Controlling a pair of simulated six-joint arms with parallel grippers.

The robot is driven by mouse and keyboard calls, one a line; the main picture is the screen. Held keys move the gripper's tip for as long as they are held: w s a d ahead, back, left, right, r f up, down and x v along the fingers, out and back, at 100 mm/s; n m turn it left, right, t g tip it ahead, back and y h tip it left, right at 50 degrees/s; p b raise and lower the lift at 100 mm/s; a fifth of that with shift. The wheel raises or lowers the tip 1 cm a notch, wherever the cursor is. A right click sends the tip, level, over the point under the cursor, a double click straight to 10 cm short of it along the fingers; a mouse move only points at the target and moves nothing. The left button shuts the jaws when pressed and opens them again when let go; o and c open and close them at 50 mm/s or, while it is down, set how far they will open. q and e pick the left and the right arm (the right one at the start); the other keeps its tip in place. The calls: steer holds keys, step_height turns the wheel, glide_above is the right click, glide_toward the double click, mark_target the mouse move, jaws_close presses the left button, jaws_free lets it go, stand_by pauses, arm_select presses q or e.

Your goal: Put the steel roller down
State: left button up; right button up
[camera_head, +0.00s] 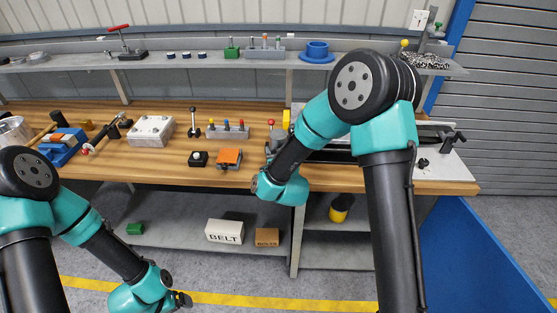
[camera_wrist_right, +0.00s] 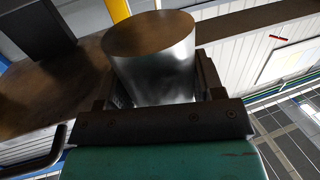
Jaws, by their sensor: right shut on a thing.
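In the right wrist view, the steel roller (camera_wrist_right: 158,72) is a shiny cylinder with a flat, brownish-looking end. It sits between the two dark fingers of my right gripper (camera_wrist_right: 160,82), which is shut on it. Brown bench surface shows beyond it. In the head view, my right gripper (camera_head: 272,146) is over the wooden bench (camera_head: 345,178), mostly hidden behind its own wrist. The held roller cannot be made out there, nor whether it touches the bench. My left gripper (camera_head: 182,299) hangs low in front of the bench, its fingers too small to read.
A yellow post (camera_head: 286,118) rises close behind the gripper. Another metal cylinder (camera_head: 14,130) is at the far left. Bare bench lies along the front edge.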

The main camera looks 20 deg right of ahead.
steer(key=shift+w+f, duration=0.15)
steer(key=shift+f, duration=1.6)
steer(key=shift+f, duration=0.1)
steer(key=o, duration=1.2)
steer(key=shift+f, duration=0.1)
steer(key=shift+s, duration=0.2)
steer(key=s, duration=0.7)
steer(key=s+r, duration=0.1)
steer(key=s, duration=0.3)
steer(key=shift+s+a, duration=0.3)
steer(key=shift+a, duration=0.05)
